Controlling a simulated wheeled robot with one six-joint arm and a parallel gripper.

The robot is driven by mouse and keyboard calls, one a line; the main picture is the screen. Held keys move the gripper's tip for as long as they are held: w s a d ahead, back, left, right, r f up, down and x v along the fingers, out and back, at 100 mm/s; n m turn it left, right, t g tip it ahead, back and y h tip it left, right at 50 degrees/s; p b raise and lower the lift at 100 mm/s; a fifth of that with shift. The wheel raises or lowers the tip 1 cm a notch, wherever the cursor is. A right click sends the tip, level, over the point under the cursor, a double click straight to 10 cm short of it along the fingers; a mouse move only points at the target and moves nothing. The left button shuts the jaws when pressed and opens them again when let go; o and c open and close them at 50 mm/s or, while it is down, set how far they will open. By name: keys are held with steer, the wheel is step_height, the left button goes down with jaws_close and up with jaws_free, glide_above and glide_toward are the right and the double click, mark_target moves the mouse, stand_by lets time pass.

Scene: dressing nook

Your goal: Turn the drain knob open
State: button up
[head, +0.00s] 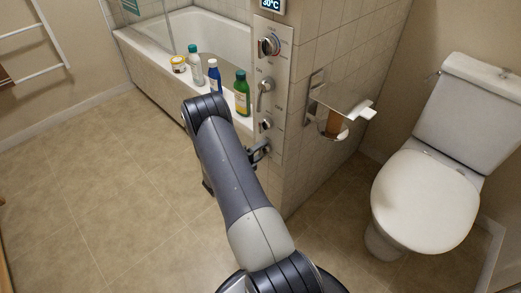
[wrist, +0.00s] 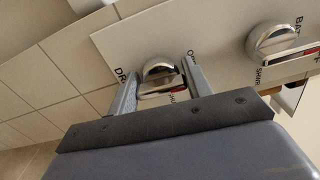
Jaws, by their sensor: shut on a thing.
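The drain knob (wrist: 159,70) is a round chrome knob with a bar grip and a red mark near the bar's right end. It sits on the pale control panel, beside a partly hidden label beginning "DR". My gripper (wrist: 161,75) is shut on the knob, one grey finger on each side. Lettering next to the red mark is partly covered by the right finger and the knob. In the head view, the drain knob (head: 265,124) is the lowest on the panel (head: 277,105), and my gripper (head: 259,152) shows just below it, partly behind my arm.
A second chrome knob (wrist: 274,40), labelled for bath and shower, is to the right in the wrist view. A temperature knob (head: 268,46) is at the panel's top. Bottles, one green (head: 242,93), line the tub rim (head: 145,59). A paper holder (head: 335,112) and toilet (head: 428,200) stand right.

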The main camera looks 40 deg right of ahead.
steer(key=shift+n, duration=0.4)
steer(key=o, duration=1)
steer(key=shift+c, duration=0.2)
steer(key=a+p, duration=0.1)
steer(key=a, duration=1)
steer(key=shift+s, duration=0.45)
steer(key=shift+d, duration=0.2)
steer(key=d, duration=0.7)
steer(key=w+d+b, duration=0.1)
steer(key=d, duration=0.2)
steer(key=shift+d, duration=0.3)
steer(key=shift+a, duration=0.1)
